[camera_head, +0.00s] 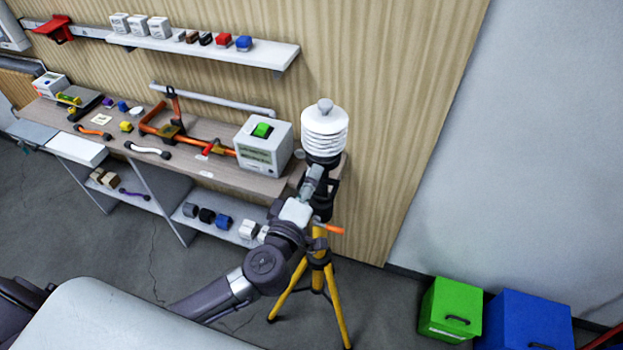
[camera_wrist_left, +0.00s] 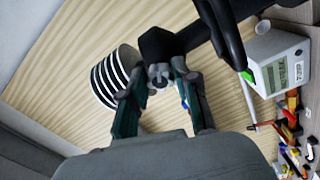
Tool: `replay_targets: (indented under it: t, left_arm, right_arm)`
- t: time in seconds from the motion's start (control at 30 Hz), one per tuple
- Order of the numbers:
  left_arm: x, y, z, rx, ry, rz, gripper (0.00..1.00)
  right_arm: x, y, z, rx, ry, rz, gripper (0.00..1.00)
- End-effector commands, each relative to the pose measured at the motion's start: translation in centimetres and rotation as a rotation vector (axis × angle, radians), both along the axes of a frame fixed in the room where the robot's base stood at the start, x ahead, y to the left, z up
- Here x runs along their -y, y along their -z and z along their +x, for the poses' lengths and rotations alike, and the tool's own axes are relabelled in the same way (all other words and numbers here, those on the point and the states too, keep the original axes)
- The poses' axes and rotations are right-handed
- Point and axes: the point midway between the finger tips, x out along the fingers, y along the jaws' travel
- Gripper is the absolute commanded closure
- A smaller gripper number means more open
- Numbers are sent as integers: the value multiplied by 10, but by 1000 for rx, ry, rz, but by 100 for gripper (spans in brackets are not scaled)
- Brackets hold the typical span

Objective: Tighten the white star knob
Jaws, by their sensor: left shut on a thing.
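The white ribbed sensor (camera_head: 324,132) stands upright on top of a yellow tripod (camera_head: 340,300). It also shows at the left of the left wrist view (camera_wrist_left: 112,75), next to a black mount (camera_wrist_left: 165,45). The white star knob (camera_wrist_left: 160,72) is small and pale, on the near side of the black mount. My left gripper (camera_head: 316,172) is at the tripod head just below the sensor; in the left wrist view its two fingers (camera_wrist_left: 161,76) are closed on the knob. In the head view the gripper hides the knob. My right gripper is not in view.
A bench (camera_head: 215,180) behind holds a grey box with a green button (camera_head: 262,148), an orange frame and small parts. A shelf (camera_head: 200,45) hangs above. An orange-tipped handle (camera_head: 328,228) sticks out below my gripper. Green (camera_head: 452,310) and blue (camera_head: 525,322) boxes stand right.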

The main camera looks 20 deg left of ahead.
Motion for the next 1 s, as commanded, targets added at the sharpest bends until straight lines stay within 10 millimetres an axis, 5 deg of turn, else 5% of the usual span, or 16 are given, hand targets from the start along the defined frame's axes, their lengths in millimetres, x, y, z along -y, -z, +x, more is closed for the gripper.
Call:
replay_targets:
  t: [0.7,0.73,0.87,1.0]
  left_arm:
    - [-1,-3,1,9,-2,80,100]
    - [-1,-3,1,9,-2,80,68]
    - [-1,-2,1,8,-1,79,46]
    - [-1,-1,1,6,-1,78,45]
  right_arm:
    - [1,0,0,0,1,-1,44]
    - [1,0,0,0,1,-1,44]
    - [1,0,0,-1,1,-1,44]
    - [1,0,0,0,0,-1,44]
